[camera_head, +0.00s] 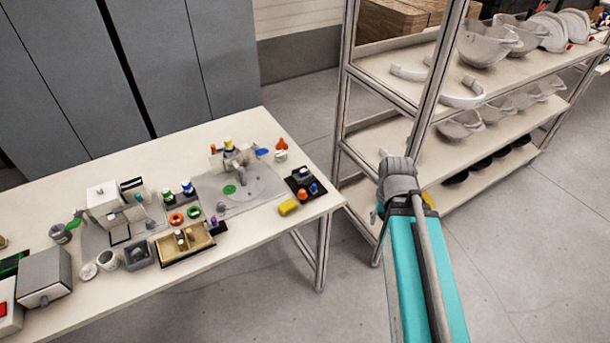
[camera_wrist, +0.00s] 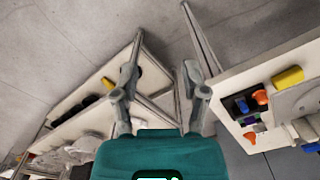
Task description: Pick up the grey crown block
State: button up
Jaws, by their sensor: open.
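I cannot tell which thing is the grey crown block. Several grey pieces stand on the white table in the head view: a large grey box (camera_head: 45,276) at the front left, a small dark grey open box (camera_head: 138,256), and a grey-white machine (camera_head: 106,203) behind it. My gripper (camera_wrist: 162,68) shows in the wrist view, open, with nothing between its fingers. It hangs over the gap between table and shelf, apart from both. In the head view my arm reaches up at the right of the table, and the fingers cannot be made out.
The white table (camera_head: 250,238) also bears a tan divided tray (camera_head: 185,243), a yellow block (camera_head: 288,207) and a dark tray with small coloured pieces (camera_head: 303,183). A metal shelf rack (camera_head: 470,154) with helmet shells (camera_head: 486,45) stands right. The table's front strip is clear.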

jog(key=o, duration=0.4)
jog(key=shift+w, duration=0.2)
jog(key=shift+c, duration=0.2)
jog(key=shift+o, duration=1.2)
jog(key=shift+n, duration=0.5)
jog(key=w, duration=0.1)
jog(key=w+a, duration=0.1)
jog(key=w, duration=0.1)
jog(key=w+a, duration=0.1)
jog(key=shift+w+a+r+p, duration=0.2)
jog(key=shift+w+r+p, duration=0.1)
jog(key=shift+r+p, duration=0.05)
notch_tip(320, 180, up, 3)
jog(key=n+p, duration=0.3)
jog(key=n, duration=0.3)
send_over(303, 169)
jog(key=shift+f, duration=0.1)
notch_tip(303, 169, down, 8)
jog(key=b, duration=0.8)
jog(key=shift+w+f+b, duration=0.1)
jog(key=shift+f+b, duration=0.15)
jog(key=shift+b, duration=0.05)
